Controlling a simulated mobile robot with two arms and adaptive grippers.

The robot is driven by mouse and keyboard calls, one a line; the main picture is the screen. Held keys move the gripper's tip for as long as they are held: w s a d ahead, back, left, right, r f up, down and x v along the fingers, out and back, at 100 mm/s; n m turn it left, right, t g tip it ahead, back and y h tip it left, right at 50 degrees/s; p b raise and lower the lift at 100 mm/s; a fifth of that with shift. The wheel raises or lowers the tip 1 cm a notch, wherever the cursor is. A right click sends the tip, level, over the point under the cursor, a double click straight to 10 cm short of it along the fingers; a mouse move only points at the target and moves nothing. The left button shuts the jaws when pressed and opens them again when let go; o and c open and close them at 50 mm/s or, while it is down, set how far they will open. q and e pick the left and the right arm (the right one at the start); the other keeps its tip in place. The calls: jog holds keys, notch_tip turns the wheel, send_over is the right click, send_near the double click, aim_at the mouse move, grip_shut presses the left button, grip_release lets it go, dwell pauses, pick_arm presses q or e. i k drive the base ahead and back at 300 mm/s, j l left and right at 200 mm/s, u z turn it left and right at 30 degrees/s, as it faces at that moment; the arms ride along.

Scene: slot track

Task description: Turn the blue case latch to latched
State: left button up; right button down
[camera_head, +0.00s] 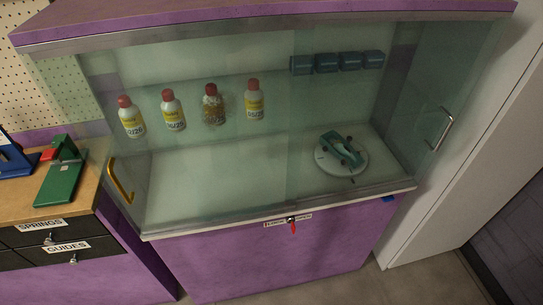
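A glass-fronted display case (215,214) with a purple top and base stands in front of me. On its lower front edge, a small red latch lever (293,228) hangs downward from a dark pivot, beside a white label (273,222) too small to read. A small blue tag (389,198) sits at the right end of the same edge. I cannot tell which latch position the lever's direction means. Neither of my grippers shows in the head view.
The case has a yellow handle (122,181) at left and a silver handle (441,130) at right. Bottles, blue blocks (327,62) and a round stand (341,156) are behind the glass. A wooden-topped drawer bench (50,203) is at left, a white panel (450,160) at right.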

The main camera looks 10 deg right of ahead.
aim_at(385, 199)
jog(key=z, duration=1.4)
